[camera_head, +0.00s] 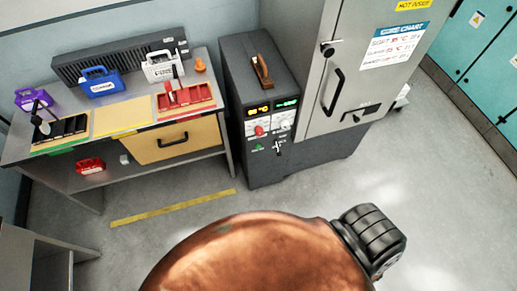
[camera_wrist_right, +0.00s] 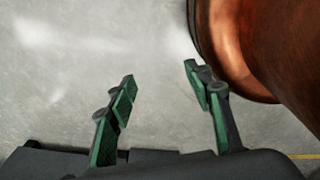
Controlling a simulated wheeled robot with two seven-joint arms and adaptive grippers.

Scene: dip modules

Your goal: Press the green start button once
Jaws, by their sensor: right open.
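The dark control cabinet (camera_head: 262,75) stands right of the workbench in the head view. Its front panel carries two lit displays, a red knob (camera_head: 259,131) and, below it, a small green spot (camera_head: 258,147) that looks like the green button. It is too small to make out clearly. My right gripper (camera_wrist_right: 160,74) shows in the right wrist view, open and empty, with its green-padded fingers apart over bare grey floor. It is not seen near the panel. My left gripper is in neither view.
The workbench (camera_head: 124,140) at left holds a blue case (camera_head: 101,82), a white case (camera_head: 163,67) and a red tray (camera_head: 187,99). A tall grey cabinet (camera_head: 345,70) with a handle adjoins the control cabinet. Floor in front is clear, with a yellow line (camera_head: 172,208).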

